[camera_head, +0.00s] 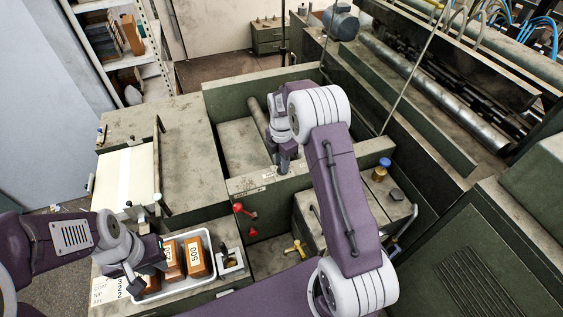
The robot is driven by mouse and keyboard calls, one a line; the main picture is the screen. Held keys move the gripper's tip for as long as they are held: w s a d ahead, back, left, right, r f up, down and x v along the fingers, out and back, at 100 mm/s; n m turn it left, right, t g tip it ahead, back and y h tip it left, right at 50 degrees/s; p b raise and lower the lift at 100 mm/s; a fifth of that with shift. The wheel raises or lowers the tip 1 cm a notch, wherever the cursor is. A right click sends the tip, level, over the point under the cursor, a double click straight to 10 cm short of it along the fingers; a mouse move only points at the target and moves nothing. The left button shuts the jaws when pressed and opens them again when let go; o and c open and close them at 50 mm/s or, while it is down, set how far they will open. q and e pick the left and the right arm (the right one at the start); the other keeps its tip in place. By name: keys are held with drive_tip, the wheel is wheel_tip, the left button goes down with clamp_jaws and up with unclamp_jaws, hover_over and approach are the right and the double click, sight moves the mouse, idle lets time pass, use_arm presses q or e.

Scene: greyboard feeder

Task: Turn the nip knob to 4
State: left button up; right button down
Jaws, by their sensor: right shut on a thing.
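My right gripper (283,165) reaches down to the top of the green cross panel (247,185), beside small dark markings. It is shut on what seems to be the nip knob, which the fingers and wrist hide almost fully. I cannot read the knob's pointer or its number from here. My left gripper (134,284) hangs over the left part of a white tray (205,281) at the lower left. Its fingers are too small and dark to tell open from shut.
The tray holds brown blocks marked with numbers, one reading 500 (197,258). A long roller (435,93) lies at the back right.

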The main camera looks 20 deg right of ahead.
drive_tip(key=m, duration=0.4)
drive_tip(key=shift+w+r, duration=0.1)
drive_tip(key=shift+w, duration=0.05)
drive_tip(key=shift+m+p, duration=0.3)
drive_tip(key=shift+m, duration=1.5)
drive_tip(key=c, duration=1.1)
unclamp_jaws()
drive_tip(key=shift+d, duration=0.1)
drive_tip(key=shift+c, duration=0.2)
drive_tip(key=shift+r, duration=0.15)
wheel_tip(320, 180, up, 9)
drive_tip(key=b, duration=0.2)
